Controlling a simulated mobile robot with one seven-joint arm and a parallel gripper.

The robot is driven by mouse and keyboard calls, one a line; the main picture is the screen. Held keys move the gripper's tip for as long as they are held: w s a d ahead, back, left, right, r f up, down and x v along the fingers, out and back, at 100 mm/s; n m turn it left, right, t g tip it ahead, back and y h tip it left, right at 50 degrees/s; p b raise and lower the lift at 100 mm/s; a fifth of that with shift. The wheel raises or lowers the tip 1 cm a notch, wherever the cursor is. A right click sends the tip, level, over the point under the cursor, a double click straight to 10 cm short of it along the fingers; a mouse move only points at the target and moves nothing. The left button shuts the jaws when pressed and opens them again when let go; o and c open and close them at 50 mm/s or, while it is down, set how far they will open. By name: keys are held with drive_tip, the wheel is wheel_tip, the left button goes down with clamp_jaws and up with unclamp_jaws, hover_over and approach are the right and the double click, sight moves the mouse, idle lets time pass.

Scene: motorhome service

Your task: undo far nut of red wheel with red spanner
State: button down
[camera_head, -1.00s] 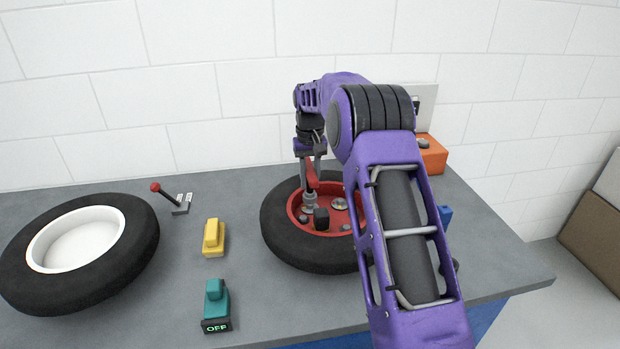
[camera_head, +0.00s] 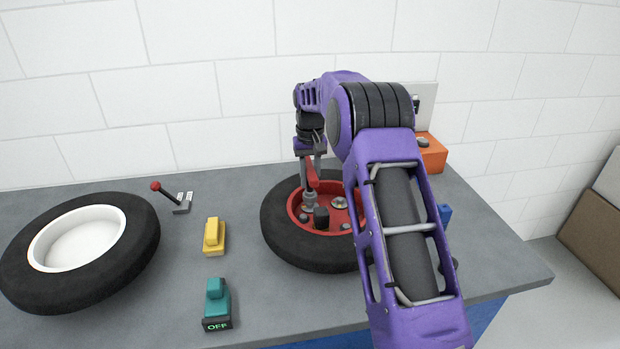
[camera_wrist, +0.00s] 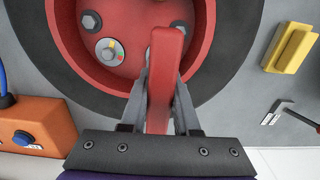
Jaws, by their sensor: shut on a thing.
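The red wheel (camera_head: 333,228), a black tyre around a red hub, lies flat on the bench. My gripper (camera_head: 313,166) is above the far left part of the hub, shut on the red spanner (camera_head: 311,176). In the wrist view the red spanner (camera_wrist: 162,80) stands between both fingers (camera_wrist: 160,112), its lower end over the hub. The spanner's grey socket (camera_head: 310,200) reaches down to the hub; whether it sits on a nut I cannot tell. A grey nut (camera_wrist: 91,22) and a nut on a coloured disc (camera_wrist: 109,50) show on the hub.
A white-rimmed wheel (camera_head: 132,215) lies at the left. A yellow block (camera_head: 214,238), a teal device reading OFF (camera_head: 217,308) and a red-knobbed lever (camera_head: 170,198) stand between the wheels. An orange box (camera_head: 433,156) is at the back right. A white wall closes the back.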

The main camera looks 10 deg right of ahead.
drive_tip(key=shift+f, duration=0.15)
idle(0.6)
drive_tip(key=shift+f+b, duration=0.35)
drive_tip(key=shift+f, duration=0.65)
drive_tip(key=shift+f, duration=0.1)
drive_tip(key=shift+n+p, duration=0.3)
drive_tip(key=shift+n, duration=0.9)
drive_tip(key=shift+n+p, duration=0.6)
drive_tip(key=shift+n, duration=0.6)
